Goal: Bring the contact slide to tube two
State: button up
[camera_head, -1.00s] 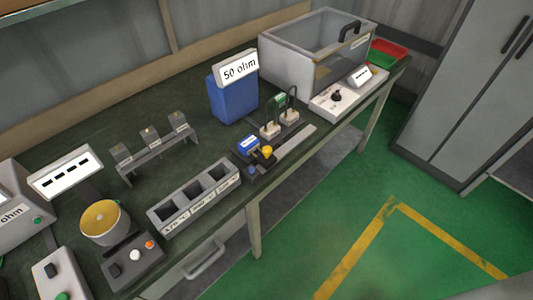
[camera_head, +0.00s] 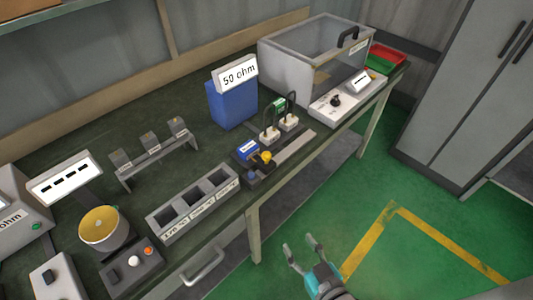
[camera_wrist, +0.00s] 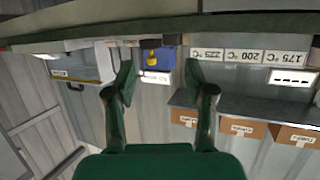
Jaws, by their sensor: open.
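A yellow knob (camera_head: 266,157), perhaps the contact slide's handle, sits at the near end of a grey rail (camera_head: 296,148) along the bench front. In the upside-down wrist view the yellow knob (camera_wrist: 153,56) shows beyond and between my fingertips. Two white blocks with dark leads (camera_head: 270,136) stand behind the rail; I cannot tell which thing is tube two. My gripper (camera_head: 300,246) is open and empty, over the green floor in front of the bench in the head view. Its spread fingers also show in the wrist view (camera_wrist: 159,79), apart from the knob.
A blue container (camera_head: 232,105) with a "50 ohm" sign stands behind the rail. A clear-walled box (camera_head: 312,50) is at the far right, a three-slot grey block (camera_head: 195,203) to the left. A yellow-topped pot (camera_head: 104,227) stands at the front left. The floor is clear.

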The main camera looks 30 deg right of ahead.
jog(key=w+d+r, duration=0.2)
jog(key=w+r, duration=0.1)
jog(key=w, duration=0.7)
send_near(268, 155)
jog(key=shift+g, duration=0.4)
jog(key=x, duration=1.1)
jog(key=shift+w+r, duration=0.1)
jog(key=shift+r, duration=0.2)
grip_shut()
